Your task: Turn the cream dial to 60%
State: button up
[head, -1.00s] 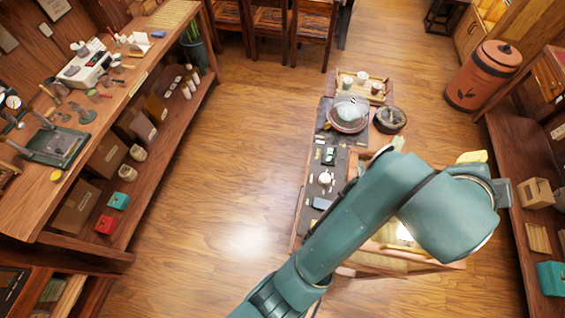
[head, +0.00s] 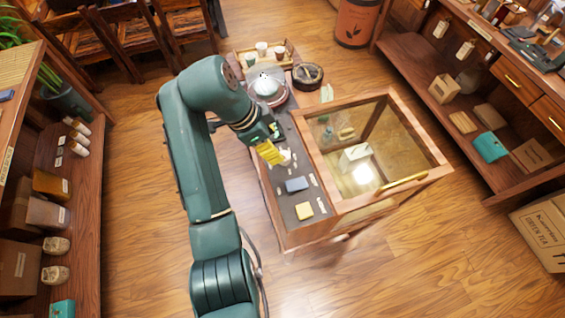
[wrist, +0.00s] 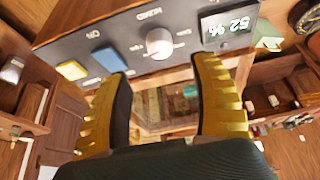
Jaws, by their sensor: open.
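The cream dial (wrist: 159,43) is a round pale knob on the dark control panel (wrist: 185,62), between the lettered labels. It shows small and pale in the head view (head: 285,157), beside my gripper. The lit display (wrist: 229,29) right of it in the wrist view shows a percentage, seemingly 52 %, seen at a tilt. My gripper (wrist: 160,70) is open, its yellow fingers either side of the dial's line, with the dial beyond the fingertips. No contact shows. In the head view my gripper (head: 270,152) hangs over the panel.
A yellow button (wrist: 72,70) and a blue-grey button (wrist: 110,60) lie on the same panel. The glass-topped wooden cabinet (head: 432,160) adjoins the panel. A domed pot (head: 265,84) and a dark round vessel (head: 308,75) stand at the panel's far end.

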jog(key=p+x, duration=0.1)
jog(key=x, duration=0.7)
jog(key=shift+c, duration=0.5)
jog(key=shift+f, duration=0.1)
grip_shut()
